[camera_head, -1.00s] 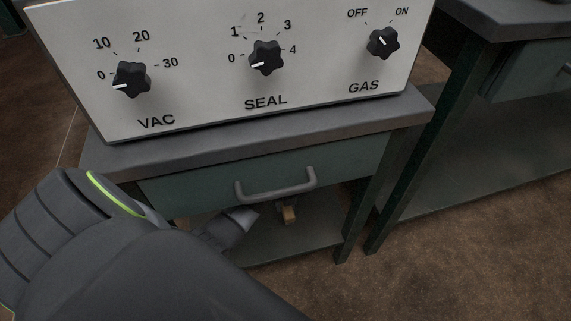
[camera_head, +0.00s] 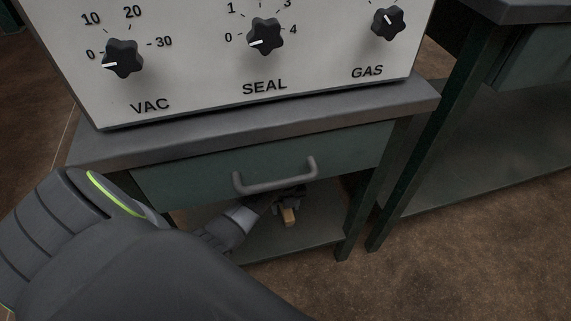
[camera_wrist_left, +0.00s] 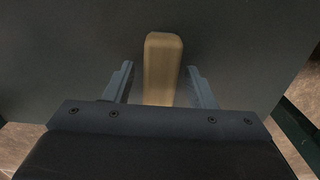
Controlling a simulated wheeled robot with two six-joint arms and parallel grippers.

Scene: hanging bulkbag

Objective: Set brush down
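The wooden handle of the brush (camera_head: 289,217) shows below the drawer, at the lower shelf of the bench. In the left wrist view the tan handle (camera_wrist_left: 163,68) lies between the fingers, with a gap on each side. My left gripper (camera_head: 287,194) is partly hidden under the drawer's edge and handle. In the left wrist view its two fingers (camera_wrist_left: 162,84) are apart and open. The brush's bristles are not visible, and I cannot tell how its far end rests. My right gripper is not in view.
The drawer (camera_head: 260,165) with its bar handle (camera_head: 275,184) hangs right above my left gripper. The lower shelf (camera_head: 315,225) has bare surface around the brush. A control box (camera_head: 250,70) with knobs stands on the bench top. Another bench (camera_head: 480,150) stands to the right.

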